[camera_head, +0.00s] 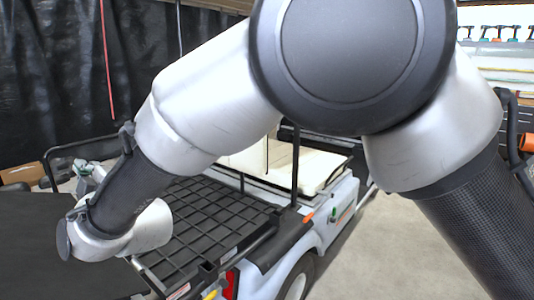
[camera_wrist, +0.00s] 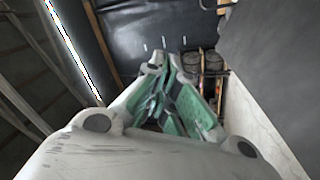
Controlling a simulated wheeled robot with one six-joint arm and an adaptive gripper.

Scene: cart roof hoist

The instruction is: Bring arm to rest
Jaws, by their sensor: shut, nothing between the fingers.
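My arm crosses the head view in front of the cart, folded, with its elbow large at the top. My gripper (camera_wrist: 172,75) shows in the wrist view with its green-padded fingers close together and nothing between them. In the head view only a small pale and green part of it shows at the left, behind my wrist. The cart (camera_head: 340,215) stands below and behind my arm, with a cream seat (camera_head: 318,168) and a black grid rack (camera_head: 215,222) at its rear. My arm hides part of the cart.
A dark flat surface (camera_head: 50,250) lies at the lower left, close to my wrist. Black sheeting (camera_head: 60,70) hangs at the back left. Tools (camera_head: 497,33) hang at the upper right. The floor (camera_head: 390,245) right of the cart is clear. A large grey surface (camera_wrist: 280,65) fills the wrist view's right.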

